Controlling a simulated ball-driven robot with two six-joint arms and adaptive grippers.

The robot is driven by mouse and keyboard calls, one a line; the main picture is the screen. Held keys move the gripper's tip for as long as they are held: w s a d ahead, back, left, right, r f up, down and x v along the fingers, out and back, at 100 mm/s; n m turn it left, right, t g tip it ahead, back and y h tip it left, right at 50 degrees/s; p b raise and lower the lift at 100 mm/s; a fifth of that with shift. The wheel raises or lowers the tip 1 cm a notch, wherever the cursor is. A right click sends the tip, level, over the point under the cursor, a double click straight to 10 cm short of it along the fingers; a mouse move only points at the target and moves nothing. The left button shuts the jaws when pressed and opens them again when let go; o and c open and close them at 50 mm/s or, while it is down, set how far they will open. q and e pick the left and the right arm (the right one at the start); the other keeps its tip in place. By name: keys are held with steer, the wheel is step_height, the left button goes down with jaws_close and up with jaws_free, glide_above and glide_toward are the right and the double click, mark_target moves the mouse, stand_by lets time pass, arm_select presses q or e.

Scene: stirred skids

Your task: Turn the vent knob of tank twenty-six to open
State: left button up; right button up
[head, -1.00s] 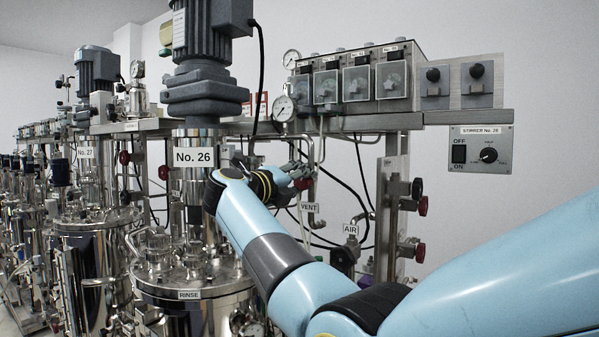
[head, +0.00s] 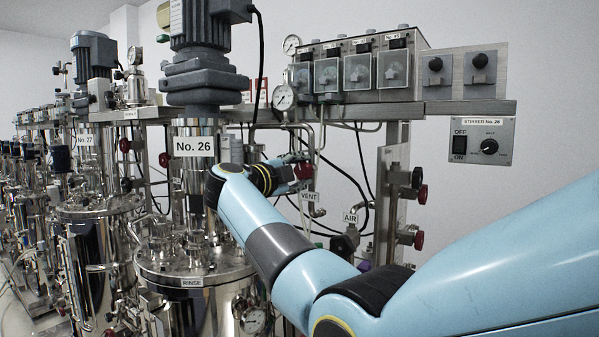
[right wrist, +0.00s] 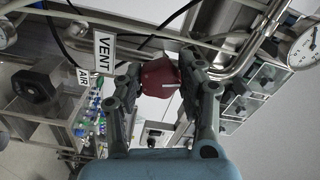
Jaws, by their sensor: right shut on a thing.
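The vent knob is dark red with a pale line on it; it shows in the right wrist view (right wrist: 160,78) and, small, in the head view (head: 303,171). The VENT label (head: 309,197) hangs just below it, and also shows in the right wrist view (right wrist: 103,53). My right gripper (right wrist: 163,82) is shut on the knob, one finger on each side. The tank's sign No. 26 (head: 194,146) hangs left of my right wrist, above the steel tank lid (head: 190,262). My left gripper is not in view.
An AIR label (head: 351,217) and valve are right of and below the knob. Red-knobbed valves (head: 421,194) stand farther right. Pipes, a black cable and a gauge (head: 283,97) are close above. The stirrer switch box (head: 479,142) is on the right wall.

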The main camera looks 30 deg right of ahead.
steer(key=shift+n, duration=0.5)
steer(key=o, duration=1.1)
steer(key=shift+w, duration=0.1)
steer(key=shift+o, duration=0.2)
steer(key=v, duration=0.7)
steer(key=shift+a, duration=0.35)
